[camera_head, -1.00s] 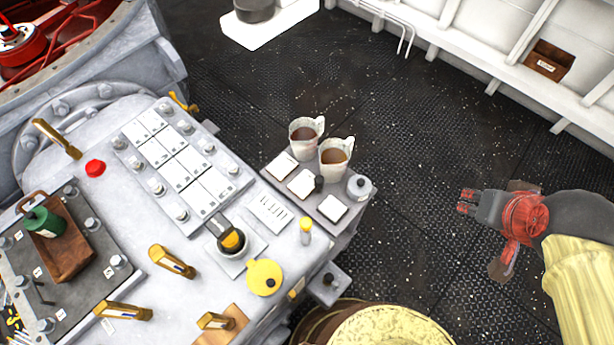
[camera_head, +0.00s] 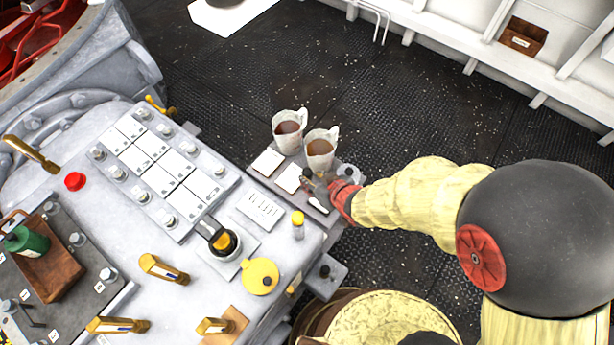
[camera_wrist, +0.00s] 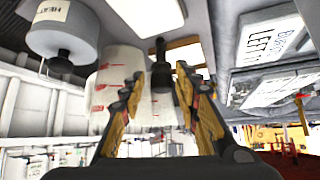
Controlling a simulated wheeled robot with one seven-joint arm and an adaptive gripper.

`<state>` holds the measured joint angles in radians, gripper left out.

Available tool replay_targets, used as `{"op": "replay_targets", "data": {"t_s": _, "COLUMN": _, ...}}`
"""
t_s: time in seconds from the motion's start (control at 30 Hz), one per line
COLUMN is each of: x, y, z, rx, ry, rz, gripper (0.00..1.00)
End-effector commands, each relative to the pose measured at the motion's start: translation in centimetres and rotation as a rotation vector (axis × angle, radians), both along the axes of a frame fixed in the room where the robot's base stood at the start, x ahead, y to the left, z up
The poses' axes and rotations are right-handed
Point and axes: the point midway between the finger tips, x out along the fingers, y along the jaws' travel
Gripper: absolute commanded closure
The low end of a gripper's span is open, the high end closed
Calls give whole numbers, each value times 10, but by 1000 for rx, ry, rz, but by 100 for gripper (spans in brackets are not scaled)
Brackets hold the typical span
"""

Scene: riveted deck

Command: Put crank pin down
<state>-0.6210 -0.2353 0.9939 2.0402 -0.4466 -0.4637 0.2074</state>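A small dark pin with a round knob (camera_wrist: 161,72), which looks like the crank pin, shows between my fingers in the wrist view. It seems to stand on the grey side shelf (camera_head: 268,184), where my gripper (camera_head: 318,188) hides most of it in the head view. In the wrist view my gripper (camera_wrist: 160,85) is open, with one finger on each side of the pin. A gap shows on both sides, and I cannot see firm contact. The wrist picture appears upside down.
Two pale jugs with brown liquid (camera_head: 289,128) (camera_head: 321,148) stand close behind my gripper. A grey labelled canister (camera_wrist: 62,35) is beside it. White pads (camera_head: 268,160) lie on the shelf. The grey console (camera_head: 185,245) with yellow handles is at left. Dark floor is clear behind.

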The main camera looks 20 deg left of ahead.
Motion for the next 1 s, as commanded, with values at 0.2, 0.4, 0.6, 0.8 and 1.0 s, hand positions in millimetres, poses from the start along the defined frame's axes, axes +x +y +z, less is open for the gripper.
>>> {"op": "replay_targets", "data": {"t_s": 0.2, "x": 9, "y": 16, "z": -24, "rx": 0, "ry": 0, "rz": 0, "gripper": 68}}
{"op": "replay_targets", "data": {"t_s": 0.4, "x": 19, "y": 28, "z": -38, "rx": -1, "ry": 0, "rz": -1, "gripper": 68}}
{"op": "replay_targets", "data": {"t_s": 0.6, "x": 21, "y": 30, "z": -38, "rx": 0, "ry": -1, "rz": -2, "gripper": 68}}
{"op": "replay_targets", "data": {"t_s": 0.8, "x": 21, "y": 30, "z": -38, "rx": 0, "ry": -1, "rz": -2, "gripper": 74}}
{"op": "replay_targets", "data": {"t_s": 1.0, "x": 21, "y": 30, "z": -38, "rx": 0, "ry": -1, "rz": -2, "gripper": 85}}
